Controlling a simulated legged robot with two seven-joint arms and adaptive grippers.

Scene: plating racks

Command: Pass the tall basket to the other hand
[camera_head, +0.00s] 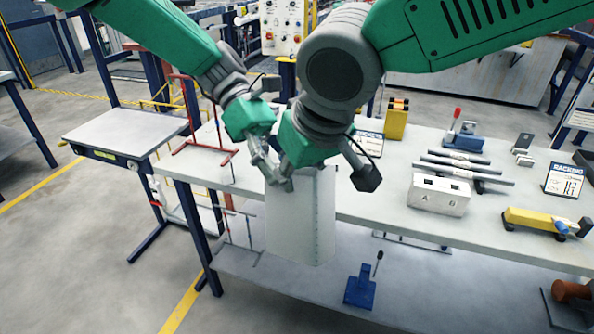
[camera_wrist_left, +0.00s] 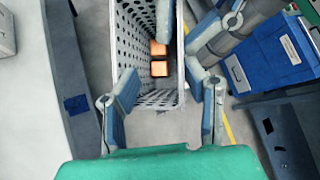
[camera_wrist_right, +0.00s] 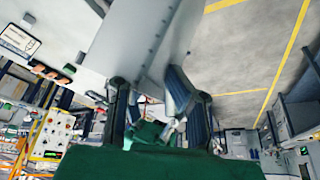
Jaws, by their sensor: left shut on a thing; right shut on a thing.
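The tall basket (camera_head: 300,220) is a pale grey box hanging upright at the front edge of the table. Both my grippers are at its top rim. My left gripper (camera_head: 262,150) has one finger on each side of the basket. In the left wrist view I look down into the perforated basket (camera_wrist_left: 136,60), where orange blocks (camera_wrist_left: 158,68) show at the bottom. My right gripper (camera_head: 284,178) is shut on the rim, and its fingers show beside the right wall in the left wrist view (camera_wrist_left: 212,35). In the right wrist view the basket (camera_wrist_right: 130,35) fills the upper middle. The exact finger contacts are partly hidden.
The table (camera_head: 380,210) holds a white A/B block (camera_head: 438,195), dark rods, a yellow tool (camera_head: 540,220) and a sign (camera_head: 564,180). Red rack frames (camera_head: 205,148) stand at its left end. A blue stand (camera_head: 360,287) is on the lower shelf.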

